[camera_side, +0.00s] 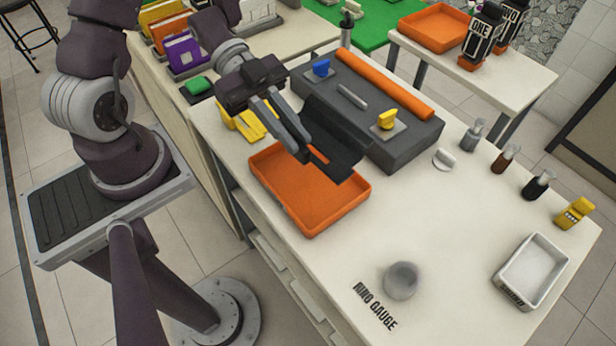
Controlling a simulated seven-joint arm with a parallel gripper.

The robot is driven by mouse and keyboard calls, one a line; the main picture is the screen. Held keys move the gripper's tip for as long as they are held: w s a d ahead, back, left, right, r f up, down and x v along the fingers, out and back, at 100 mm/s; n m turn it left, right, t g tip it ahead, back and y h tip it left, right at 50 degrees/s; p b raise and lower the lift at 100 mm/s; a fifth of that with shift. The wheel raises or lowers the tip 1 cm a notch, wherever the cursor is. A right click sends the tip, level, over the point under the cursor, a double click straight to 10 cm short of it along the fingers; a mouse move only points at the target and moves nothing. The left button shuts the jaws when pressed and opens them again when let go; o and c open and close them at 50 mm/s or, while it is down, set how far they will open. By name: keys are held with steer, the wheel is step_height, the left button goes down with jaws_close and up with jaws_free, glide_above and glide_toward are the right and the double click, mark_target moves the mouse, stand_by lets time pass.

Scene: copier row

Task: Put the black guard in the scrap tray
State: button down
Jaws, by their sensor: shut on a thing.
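The black guard (335,143) is a dark bent sheet. My gripper (301,146) is shut on its left edge. The guard hangs between the dark grey block-shaped unit (415,145) and the orange tray (348,198), and in the picture its lower end overlaps the tray's far right corner. I cannot tell how high it is above the tray or whether it touches the unit. The orange tray looks empty where its floor shows. A white tray (560,249) with dark, unreadable lettering on its front stands at the right of the table. Which tray is for scrap is not readable.
The unit carries an orange roller (382,84), a blue knob (321,68) and a yellow knob (387,119). Yellow pieces (252,124) lie behind my gripper. Small bottles (505,158) line the far right edge. A grey ring (401,280) sits by "RING GAUGE" lettering. The table's middle right is clear.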

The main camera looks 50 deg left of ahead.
steer(key=shift+m+g, duration=0.4)
steer(key=shift+g, duration=0.1)
steer(key=f, duration=0.3)
steer(key=s+f, duration=0.1)
steer(key=f, duration=0.6)
steer(key=shift+s+a+f, duration=0.2)
steer(key=shift+s+a, duration=0.1)
steer(key=shift+a, duration=0.05)
steer(key=shift+f, duration=0.1)
steer(key=c, duration=1.7)
jaws_free()
steer(key=shift+c, duration=0.2)
